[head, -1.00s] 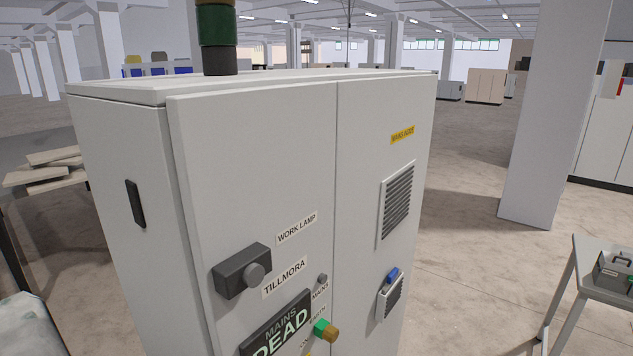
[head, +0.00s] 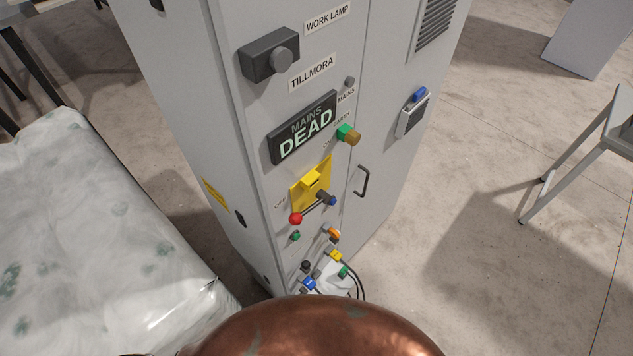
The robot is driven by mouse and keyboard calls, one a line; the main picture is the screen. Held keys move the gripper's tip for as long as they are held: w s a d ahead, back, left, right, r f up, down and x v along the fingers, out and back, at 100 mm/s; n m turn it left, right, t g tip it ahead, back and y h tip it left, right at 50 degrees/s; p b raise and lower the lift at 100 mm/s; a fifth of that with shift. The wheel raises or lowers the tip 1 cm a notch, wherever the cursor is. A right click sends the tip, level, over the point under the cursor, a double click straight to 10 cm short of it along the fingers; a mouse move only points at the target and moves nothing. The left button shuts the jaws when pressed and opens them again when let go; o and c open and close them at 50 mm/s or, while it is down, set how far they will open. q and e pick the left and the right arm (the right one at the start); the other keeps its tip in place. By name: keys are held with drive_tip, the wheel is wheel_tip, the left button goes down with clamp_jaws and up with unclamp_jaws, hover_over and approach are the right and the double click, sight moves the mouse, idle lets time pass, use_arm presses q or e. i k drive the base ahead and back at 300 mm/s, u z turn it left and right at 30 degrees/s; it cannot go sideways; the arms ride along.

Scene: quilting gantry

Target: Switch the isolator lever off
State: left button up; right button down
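The isolator lever (head: 312,209) is on the front of a grey cabinet in the head view. It has a dark shaft and a red ball knob, and it lies slanted with the knob to the lower left, near the OFF label (head: 280,202). A yellow plate (head: 318,180) is behind it. The ON label (head: 327,146) is higher up to the right. A dark display (head: 303,128) above reads MAINS DEAD. Neither of my grippers is in view.
The grey cabinet (head: 205,120) has a work lamp switch (head: 269,56), a green-and-brown knob (head: 349,135) and a door handle (head: 364,182). Plugs and cables (head: 335,262) crowd below the lever. A wrapped pallet load (head: 85,240) stands left. The floor (head: 480,270) at right is mostly clear.

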sight(295, 219)
drive_tip(key=u, duration=1.15)
drive_tip(key=k, duration=0.75)
drive_tip(key=z, duration=0.05)
